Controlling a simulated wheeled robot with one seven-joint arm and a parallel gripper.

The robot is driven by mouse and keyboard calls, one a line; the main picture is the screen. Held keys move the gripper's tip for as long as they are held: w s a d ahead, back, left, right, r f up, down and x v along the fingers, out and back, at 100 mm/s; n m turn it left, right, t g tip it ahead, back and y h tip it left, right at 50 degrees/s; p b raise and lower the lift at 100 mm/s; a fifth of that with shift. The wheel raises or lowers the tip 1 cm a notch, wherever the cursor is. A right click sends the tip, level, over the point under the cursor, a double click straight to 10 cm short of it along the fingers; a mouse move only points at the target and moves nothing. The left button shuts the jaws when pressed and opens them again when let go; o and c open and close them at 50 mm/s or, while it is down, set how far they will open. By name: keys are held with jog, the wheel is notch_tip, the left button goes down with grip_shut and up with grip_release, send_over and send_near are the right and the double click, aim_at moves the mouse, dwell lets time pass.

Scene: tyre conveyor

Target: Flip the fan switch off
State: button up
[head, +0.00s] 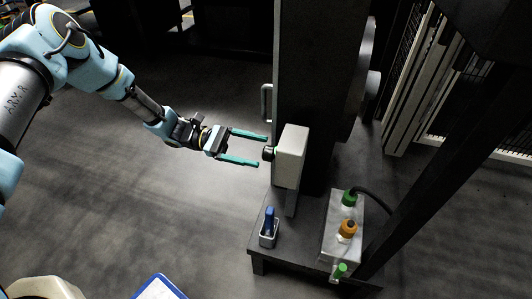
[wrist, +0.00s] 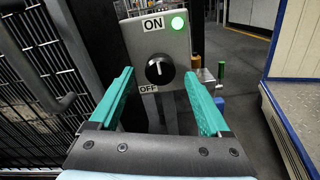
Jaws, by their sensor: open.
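The fan switch is a black rotary knob (wrist: 160,70) on a grey box (wrist: 181,49), with an ON label (wrist: 153,24) above and an OFF label (wrist: 148,89) below left. The knob's white mark points up toward ON, and a green light (wrist: 178,23) glows at the box's upper right. In the head view the knob (head: 268,153) sticks out from the left side of the box (head: 291,155). My gripper (head: 262,150) is open, its teal fingers pointing at the knob, one to each side. In the wrist view the gripper (wrist: 164,100) holds nothing.
The box is mounted on a dark column (head: 320,80) with a handle (head: 266,103). Below, a low platform (head: 290,250) bears a small container with a blue item (head: 269,222) and a grey box with coloured buttons (head: 343,225).

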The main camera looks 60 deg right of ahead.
aim_at(266, 153)
jog(key=shift+x, duration=1.9)
jog(key=shift+c, duration=0.4)
grip_shut()
